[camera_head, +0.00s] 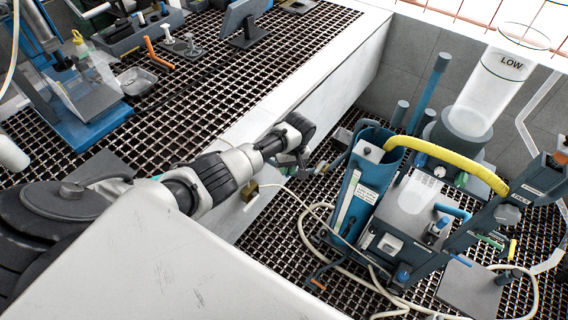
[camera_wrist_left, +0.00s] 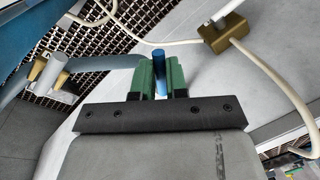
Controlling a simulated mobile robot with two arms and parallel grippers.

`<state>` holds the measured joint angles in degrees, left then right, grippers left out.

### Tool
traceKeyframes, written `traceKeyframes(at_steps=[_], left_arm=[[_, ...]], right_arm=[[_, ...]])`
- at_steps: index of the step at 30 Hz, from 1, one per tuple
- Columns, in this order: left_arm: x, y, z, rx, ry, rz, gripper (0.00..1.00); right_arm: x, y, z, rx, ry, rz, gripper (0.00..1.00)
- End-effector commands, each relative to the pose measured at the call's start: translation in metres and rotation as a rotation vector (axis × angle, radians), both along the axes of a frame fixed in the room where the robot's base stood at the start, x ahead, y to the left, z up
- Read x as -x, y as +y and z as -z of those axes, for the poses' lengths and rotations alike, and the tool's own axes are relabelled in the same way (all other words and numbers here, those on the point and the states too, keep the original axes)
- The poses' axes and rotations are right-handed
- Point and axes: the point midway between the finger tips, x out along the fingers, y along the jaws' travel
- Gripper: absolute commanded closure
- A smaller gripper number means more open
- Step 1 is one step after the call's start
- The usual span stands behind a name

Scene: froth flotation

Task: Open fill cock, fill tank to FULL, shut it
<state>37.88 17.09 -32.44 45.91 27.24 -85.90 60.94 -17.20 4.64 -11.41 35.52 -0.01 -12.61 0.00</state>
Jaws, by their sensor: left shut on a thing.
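A clear cylindrical tank (camera_head: 490,85) marked LOW stands at the back right on a grey base. I cannot make out a liquid level in it. My left gripper (camera_head: 303,168) is beside the pale ledge, left of the blue flotation unit. In the left wrist view the green fingers (camera_wrist_left: 155,80) are shut on a small upright blue handle (camera_wrist_left: 159,62), which seems to be the fill cock's. A grey-blue pipe (camera_wrist_left: 100,64) runs to it from the left. In the head view my gripper hides most of the cock. My right gripper is not in view.
The blue flotation unit (camera_head: 352,205) has a yellow hose (camera_head: 450,160) arching over it. A cream hose (camera_head: 303,232) loops on the grating. A brass block (camera_head: 250,190) on a hose lies near the ledge, also in the left wrist view (camera_wrist_left: 222,35). A bench with tools fills the upper left.

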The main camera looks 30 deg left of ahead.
Motion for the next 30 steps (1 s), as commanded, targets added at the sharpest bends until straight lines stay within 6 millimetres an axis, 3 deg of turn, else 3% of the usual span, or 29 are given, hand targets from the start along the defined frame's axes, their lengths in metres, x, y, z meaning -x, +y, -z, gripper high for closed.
traceKeyframes(at_steps=[15, 30], left_arm=[[-0.016, -0.005, 0.000, -0.001, -0.001, -0.445, 1.00], [-0.022, -0.004, -0.001, -0.004, -0.003, -0.623, 1.00]], right_arm=[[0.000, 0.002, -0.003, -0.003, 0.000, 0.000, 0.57], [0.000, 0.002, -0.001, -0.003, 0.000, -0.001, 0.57]])
